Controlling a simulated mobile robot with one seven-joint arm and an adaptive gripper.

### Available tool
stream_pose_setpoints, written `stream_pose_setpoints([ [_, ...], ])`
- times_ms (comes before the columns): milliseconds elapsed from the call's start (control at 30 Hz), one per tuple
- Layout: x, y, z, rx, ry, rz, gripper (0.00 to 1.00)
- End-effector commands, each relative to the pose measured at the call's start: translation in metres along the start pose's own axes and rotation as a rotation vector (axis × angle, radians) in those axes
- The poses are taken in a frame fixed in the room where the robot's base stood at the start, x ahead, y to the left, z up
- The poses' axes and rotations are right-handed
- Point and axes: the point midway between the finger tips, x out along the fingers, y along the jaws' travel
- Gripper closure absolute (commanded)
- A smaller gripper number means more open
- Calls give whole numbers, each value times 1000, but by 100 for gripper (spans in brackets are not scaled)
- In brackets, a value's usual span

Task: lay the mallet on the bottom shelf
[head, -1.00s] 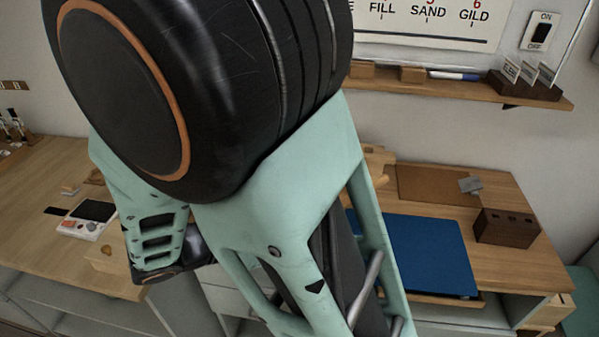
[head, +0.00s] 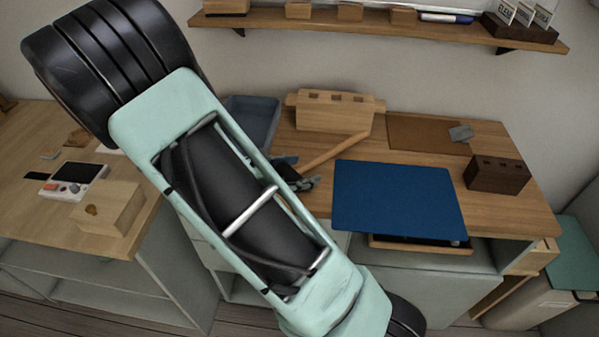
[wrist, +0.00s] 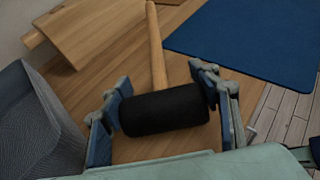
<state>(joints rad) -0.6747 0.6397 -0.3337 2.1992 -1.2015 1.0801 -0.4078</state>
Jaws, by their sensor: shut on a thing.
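The mallet has a black cylindrical head (wrist: 165,112) and a pale wooden handle (wrist: 155,48). In the wrist view my gripper (wrist: 160,92) is shut on the head, with one finger at each end of it. The handle points away from me over the wooden bench top. In the head view my gripper (head: 297,178) is partly hidden by my arm, and the handle (head: 335,152) slants up to the right. I cannot tell whether the mallet touches the bench. Open grey shelving (head: 90,270) shows under the left bench; I cannot tell which shelf is the bottom one.
A blue mat (head: 398,197) lies right of the mallet. A wooden block with slots (head: 335,112) stands behind it, and a blue-grey bin (head: 252,120) is to its left. A dark block (head: 497,174) stands further right. A wall shelf (head: 400,28) runs above.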

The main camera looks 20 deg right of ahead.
Motion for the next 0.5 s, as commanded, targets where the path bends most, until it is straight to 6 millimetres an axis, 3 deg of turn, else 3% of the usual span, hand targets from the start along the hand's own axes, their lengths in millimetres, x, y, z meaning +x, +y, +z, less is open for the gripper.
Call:
stream_pose_setpoints([
  [400, 2, 0, -6, 1, -1, 0, 75],
  [433, 2, 0, -7, 1, 0, 0, 43],
  [500, 2, 0, -6, 1, 0, 0, 35],
])
